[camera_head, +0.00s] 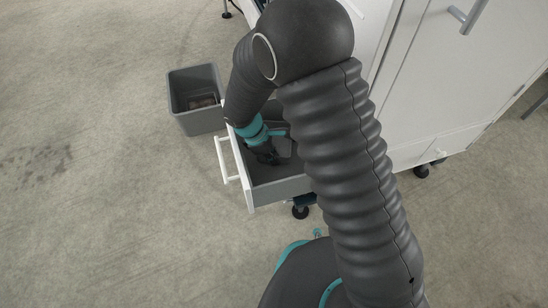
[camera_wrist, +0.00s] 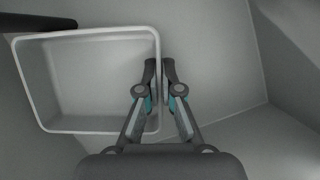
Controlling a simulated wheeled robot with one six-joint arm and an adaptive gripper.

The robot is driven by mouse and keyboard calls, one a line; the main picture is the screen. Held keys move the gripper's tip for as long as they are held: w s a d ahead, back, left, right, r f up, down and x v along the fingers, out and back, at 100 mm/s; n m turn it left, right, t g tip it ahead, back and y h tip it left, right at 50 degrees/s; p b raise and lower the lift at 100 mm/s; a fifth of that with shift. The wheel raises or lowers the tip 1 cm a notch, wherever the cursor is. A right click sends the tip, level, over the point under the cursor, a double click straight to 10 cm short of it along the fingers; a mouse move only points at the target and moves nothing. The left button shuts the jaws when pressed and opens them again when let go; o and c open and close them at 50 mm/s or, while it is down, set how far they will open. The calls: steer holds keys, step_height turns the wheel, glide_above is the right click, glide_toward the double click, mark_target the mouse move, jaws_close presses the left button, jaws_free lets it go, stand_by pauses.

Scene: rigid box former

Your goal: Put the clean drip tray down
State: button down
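The drip tray (camera_wrist: 95,128) is a pale, shallow rectangular tray with rounded corners, in the left half of the wrist view. Its inside looks bare and clean. My gripper (camera_wrist: 160,68) has its two fingers close together on either side of the tray's right rim, pinching it. In the head view my gripper (camera_head: 267,155) points down inside an open drawer (camera_head: 280,188) with grey inner walls. The tray cannot be made out there, hidden by my arm and gripper. Whether it touches the drawer floor I cannot tell.
A grey open bin (camera_head: 197,122) with a brownish thing in it stands on the floor left of the drawer. The drawer's white handle (camera_head: 226,160) sticks out to the left. A white cabinet (camera_head: 455,85) stands at the right.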

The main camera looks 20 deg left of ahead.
steer(key=shift+f, duration=0.15)
steer(key=c, duration=1.7)
jaws_free()
steer(key=shift+c, duration=0.2)
steer(key=o, duration=0.4)
steer(key=p+v, duration=0.2)
steer(key=v, duration=1)
